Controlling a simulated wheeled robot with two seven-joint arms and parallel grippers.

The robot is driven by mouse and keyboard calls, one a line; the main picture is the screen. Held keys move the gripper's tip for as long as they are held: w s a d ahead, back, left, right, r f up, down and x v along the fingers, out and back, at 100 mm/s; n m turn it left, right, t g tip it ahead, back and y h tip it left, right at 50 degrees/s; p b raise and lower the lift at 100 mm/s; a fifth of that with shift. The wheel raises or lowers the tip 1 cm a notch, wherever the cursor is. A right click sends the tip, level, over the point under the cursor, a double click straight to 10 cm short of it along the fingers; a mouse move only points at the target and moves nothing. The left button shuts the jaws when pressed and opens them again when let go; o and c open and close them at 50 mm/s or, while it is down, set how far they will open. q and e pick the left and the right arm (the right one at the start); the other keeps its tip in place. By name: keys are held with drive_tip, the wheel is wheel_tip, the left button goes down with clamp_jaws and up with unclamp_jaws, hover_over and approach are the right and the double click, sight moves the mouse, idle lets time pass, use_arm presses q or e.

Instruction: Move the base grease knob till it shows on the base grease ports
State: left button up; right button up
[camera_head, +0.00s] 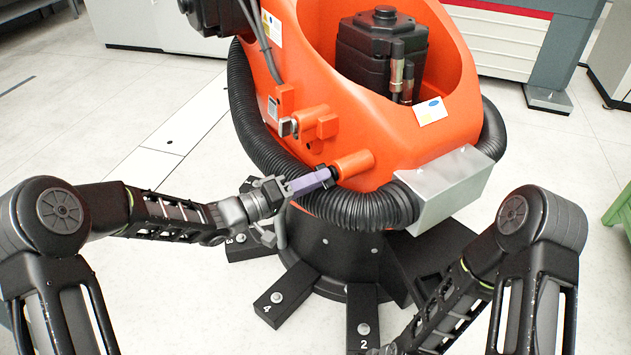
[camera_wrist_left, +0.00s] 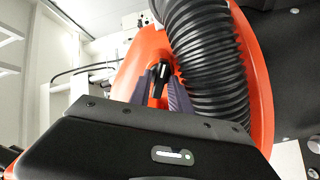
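An orange machine base carries a short orange cylinder (camera_head: 354,163) that juts toward me. At its near end is a small black knob (camera_head: 322,170), mostly hidden by my left gripper (camera_head: 328,174). In the left wrist view the black knob (camera_wrist_left: 160,80) lies between the two purple-grey fingers of my left gripper (camera_wrist_left: 161,76). Whether the fingers press on it cannot be told. No label naming the grease knob or ports can be read. My right arm enters at the lower right; its gripper is outside the frame.
A thick black corrugated hose (camera_head: 360,212) curves around the base, close beside my left fingers. A silver metal box (camera_head: 452,188) sits to its right. An orange bracket with a metal fitting (camera_head: 288,127) is at upper left. Black numbered feet (camera_head: 283,292) spread over the pale floor.

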use_arm(q)
clamp_jaws()
drive_tip(key=shift+m, duration=0.4)
drive_tip(key=shift+f+m, duration=0.1)
drive_tip(key=shift+m, duration=2.9)
unclamp_jaws()
